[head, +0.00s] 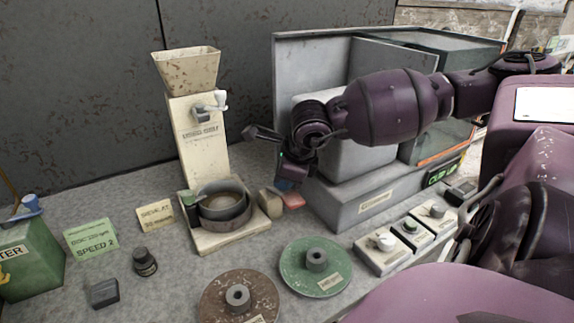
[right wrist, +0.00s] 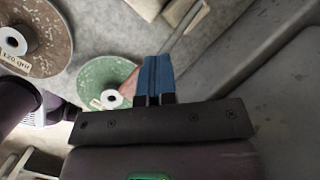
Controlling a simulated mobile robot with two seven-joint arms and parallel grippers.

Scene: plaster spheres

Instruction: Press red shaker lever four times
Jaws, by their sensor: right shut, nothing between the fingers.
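The red lever (head: 293,200) is a small flat red tab near the lower front corner of the grey machine (head: 375,200), right of the beige dispenser's base. My right gripper (head: 285,185) is just above and behind the lever in the head view, blue fingers pointing down. In the right wrist view the blue fingers (right wrist: 155,75) are together with nothing between them. A bit of the red lever (right wrist: 128,86) shows beside them. I cannot tell whether the fingers touch it. My left gripper is not in view.
The beige dispenser (head: 200,140) stands left of my right gripper, with a round pan (head: 222,205) on its base. A green disc (head: 290,270) and a brown disc (head: 215,305) lie in front. Switch boxes (head: 383,262) stand at the right. A green box (head: 30,265) is far left.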

